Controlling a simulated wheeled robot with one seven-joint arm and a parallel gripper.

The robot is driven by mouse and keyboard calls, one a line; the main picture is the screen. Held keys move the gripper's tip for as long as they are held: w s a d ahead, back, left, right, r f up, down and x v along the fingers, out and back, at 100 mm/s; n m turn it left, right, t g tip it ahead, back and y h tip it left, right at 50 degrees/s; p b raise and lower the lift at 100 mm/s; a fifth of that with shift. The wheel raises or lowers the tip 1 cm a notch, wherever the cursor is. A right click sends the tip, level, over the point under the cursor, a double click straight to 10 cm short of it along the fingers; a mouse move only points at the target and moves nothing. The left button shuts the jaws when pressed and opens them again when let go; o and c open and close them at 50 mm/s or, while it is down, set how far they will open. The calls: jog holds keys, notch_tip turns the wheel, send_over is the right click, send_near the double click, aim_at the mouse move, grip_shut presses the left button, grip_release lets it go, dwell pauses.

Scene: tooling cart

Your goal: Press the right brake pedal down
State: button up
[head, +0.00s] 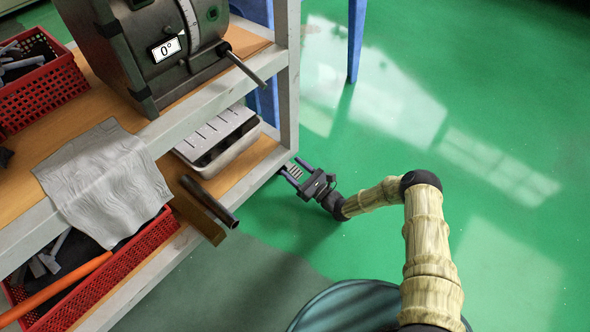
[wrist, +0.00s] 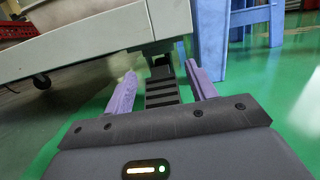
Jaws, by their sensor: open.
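The right brake pedal (wrist: 163,92) is a black ribbed plate in the wrist view, low at the corner of the cart's frame. My gripper (wrist: 160,70) is open, with one purple finger on each side of the pedal in that view. I cannot tell whether it touches the pedal. In the head view my gripper (head: 292,165) is low at the cart's near right corner, close to the floor. A small ribbed dark patch (head: 294,172), which looks like the pedal, shows between its fingers. The pedal's mount is partly hidden by the frame and fingers.
The cart's grey frame (head: 289,80) rises just left of my gripper. A dark tube (head: 208,200) juts out from the lower shelf. A caster (wrist: 41,81) is under the cart. Blue legs (head: 356,40) stand behind. The green floor at right is clear.

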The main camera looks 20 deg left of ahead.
jog(key=shift+d, duration=0.1)
jog(key=shift+s+d+p, duration=0.25)
jog(key=shift+d+p, duration=0.2)
jog(key=shift+p, duration=0.55)
jog(key=p+v, duration=0.2)
jog(key=v, duration=0.1)
jog(key=r+p+v, duration=0.1)
jog(key=p+v, duration=0.1)
jog(key=v, duration=0.2)
jog(key=r+p+v, duration=0.1)
jog(key=p+v, duration=0.1)
jog(key=v, duration=0.1)
jog(key=shift+s+d+p, duration=0.15)
jog(key=shift+d+p, duration=0.15)
jog(key=shift+d, duration=0.25)
jog(key=shift+s+d+f, duration=0.1)
jog(key=shift+s+d, duration=0.15)
jog(key=shift+d, duration=0.2)
